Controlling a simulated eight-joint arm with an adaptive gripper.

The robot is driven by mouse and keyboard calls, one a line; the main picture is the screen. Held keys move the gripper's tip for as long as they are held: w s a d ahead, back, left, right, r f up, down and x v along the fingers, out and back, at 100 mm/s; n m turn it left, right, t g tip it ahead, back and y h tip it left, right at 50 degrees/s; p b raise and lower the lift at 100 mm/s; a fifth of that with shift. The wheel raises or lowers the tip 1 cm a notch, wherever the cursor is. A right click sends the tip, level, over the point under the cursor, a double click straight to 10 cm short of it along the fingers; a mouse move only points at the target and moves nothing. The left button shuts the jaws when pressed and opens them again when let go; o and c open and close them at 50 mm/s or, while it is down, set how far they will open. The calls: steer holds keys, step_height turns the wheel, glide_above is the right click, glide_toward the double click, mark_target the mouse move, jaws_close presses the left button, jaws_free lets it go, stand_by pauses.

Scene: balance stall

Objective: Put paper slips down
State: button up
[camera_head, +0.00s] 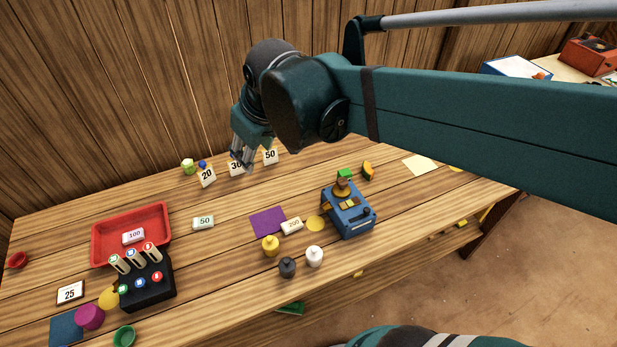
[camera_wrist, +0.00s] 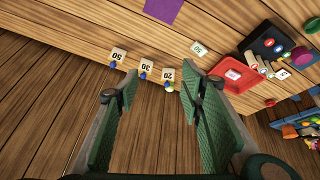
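My gripper (camera_head: 241,160) is above the back of the table, close to the number cards. In the wrist view its two green fingers (camera_wrist: 160,88) are spread, with nothing between them. A pale slip marked 50 (camera_head: 203,223) lies right of the red tray (camera_head: 157,213); it also shows in the wrist view (camera_wrist: 198,48). A slip marked 100 (camera_head: 133,237) lies in the tray. A slip marked 200 (camera_head: 292,226) lies by the purple sheet (camera_head: 266,221). Cards marked 20 (camera_head: 207,177), 30 (camera_head: 236,169) and 50 (camera_head: 270,156) stand at the back; my gripper partly covers the 30 card.
A black holder (camera_head: 148,287) with pale rolls stands before the tray, near a 25 card (camera_head: 70,292). A blue box with a figure (camera_head: 348,212) stands right of centre. Yellow (camera_head: 270,246), dark and white weights stand near the front edge. A wooden wall rises behind.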

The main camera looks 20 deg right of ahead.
steer(key=s+d+f+m+t+h, duration=0.1)
steer(key=s+d+f+m+t, duration=0.1)
steer(key=s+d, duration=0.7)
steer(key=shift+s+f+m, duration=0.6)
steer(key=shift+s+m, duration=0.55)
steer(key=shift+m, duration=0.25)
